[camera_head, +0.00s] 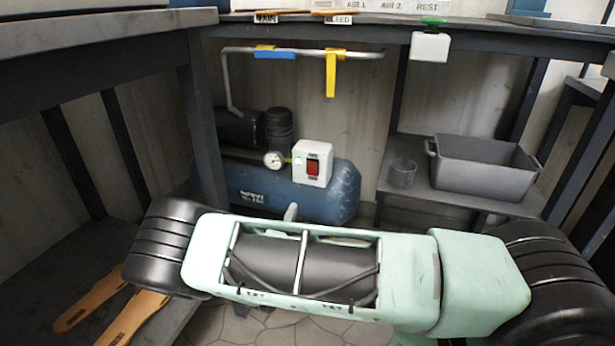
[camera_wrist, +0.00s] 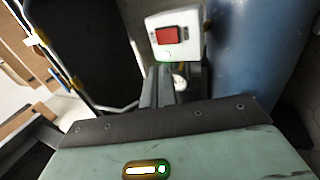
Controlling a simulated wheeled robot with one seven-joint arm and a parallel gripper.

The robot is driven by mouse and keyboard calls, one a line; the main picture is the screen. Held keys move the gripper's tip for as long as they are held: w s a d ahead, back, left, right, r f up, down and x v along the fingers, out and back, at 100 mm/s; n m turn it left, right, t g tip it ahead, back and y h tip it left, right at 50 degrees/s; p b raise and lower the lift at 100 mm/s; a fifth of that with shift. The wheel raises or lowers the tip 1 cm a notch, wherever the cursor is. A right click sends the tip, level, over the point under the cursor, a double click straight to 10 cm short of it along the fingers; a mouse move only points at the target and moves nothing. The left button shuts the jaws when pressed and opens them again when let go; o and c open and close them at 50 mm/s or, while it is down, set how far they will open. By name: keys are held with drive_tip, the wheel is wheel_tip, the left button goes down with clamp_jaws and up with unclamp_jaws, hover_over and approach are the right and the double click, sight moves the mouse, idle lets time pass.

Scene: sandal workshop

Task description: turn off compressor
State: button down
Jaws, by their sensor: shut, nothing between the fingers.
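The blue compressor (camera_head: 335,205) stands under the bench, its dark motor (camera_head: 238,128) behind. My arm hides most of my gripper in the head view.
Above the compressor a pipe (camera_head: 345,54) carries a blue handle (camera_head: 275,54) and a hanging yellow handle (camera_head: 331,75). A grey bin (camera_head: 485,178) and a cup (camera_head: 402,173) stand on the right shelf. Bench legs (camera_head: 202,120) flank the opening. Sandal-shaped pieces (camera_head: 92,297) lie lower left.

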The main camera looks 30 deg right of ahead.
sight(311, 164)
drive_tip(key=b+x, duration=0.5)
drive_tip(key=x, duration=0.8)
drive_tip(key=shift+f, duration=0.1)
drive_tip(key=shift+w+d+r, duration=0.3)
drive_tip(key=shift+d, duration=0.1)
drive_tip(key=shift+d+r+p, duration=0.15)
drive_tip(key=shift+r+p, duration=0.25)
drive_tip(key=shift+p, duration=0.25)
drive_tip(key=shift+w+f, duration=0.1)
drive_tip(key=shift+f, duration=0.15)
